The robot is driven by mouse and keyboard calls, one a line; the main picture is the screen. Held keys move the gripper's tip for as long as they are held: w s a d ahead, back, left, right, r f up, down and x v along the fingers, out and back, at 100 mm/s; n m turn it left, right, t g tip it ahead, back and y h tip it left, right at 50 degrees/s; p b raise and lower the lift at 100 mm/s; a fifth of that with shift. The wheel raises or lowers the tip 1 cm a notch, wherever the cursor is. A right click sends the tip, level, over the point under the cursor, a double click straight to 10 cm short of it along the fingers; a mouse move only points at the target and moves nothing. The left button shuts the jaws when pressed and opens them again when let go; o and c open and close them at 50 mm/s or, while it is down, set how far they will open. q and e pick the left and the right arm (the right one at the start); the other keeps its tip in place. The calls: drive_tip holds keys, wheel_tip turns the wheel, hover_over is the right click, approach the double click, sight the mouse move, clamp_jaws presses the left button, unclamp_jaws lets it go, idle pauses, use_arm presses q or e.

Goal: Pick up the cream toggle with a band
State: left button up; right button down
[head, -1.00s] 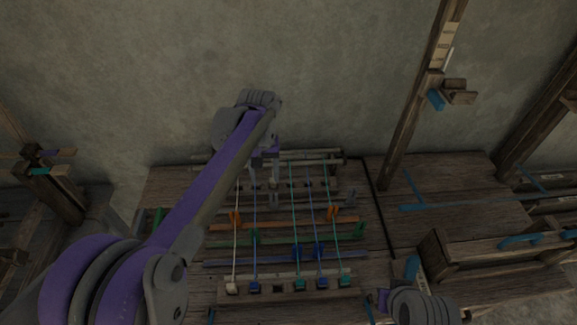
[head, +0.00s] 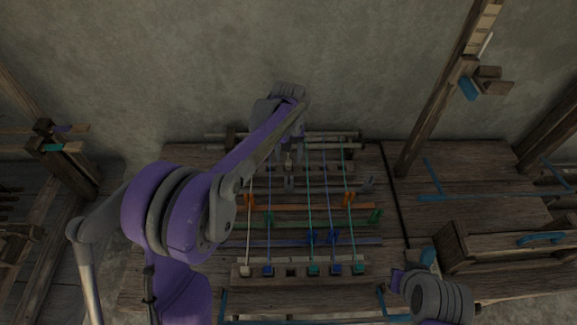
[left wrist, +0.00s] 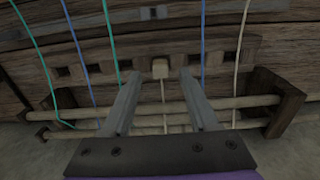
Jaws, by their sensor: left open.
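A cream toggle (left wrist: 160,68) sits at the slotted wooden rail in the left wrist view, with a pale cord running down from it. I cannot make out a band on it. My left gripper (left wrist: 160,78) is open, its two fingertips on either side of the toggle with gaps visible. In the head view my left gripper (head: 290,148) is over the back of the loom, and my arm partly hides that spot. My right gripper (head: 398,281) is low at the right, near the loom's front right corner; its fingers are not clear.
Coloured threads run from the back rail to a front rail (head: 292,284) with several coloured pegs. Orange, green and blue bars cross the loom. A wooden box (head: 490,250) stands at the right, and a tall wooden post (head: 433,115) rises behind it.

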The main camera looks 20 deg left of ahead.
sight(288, 161)
use_arm(q)
drive_tip(key=shift+f, duration=1.5)
clamp_jaws()
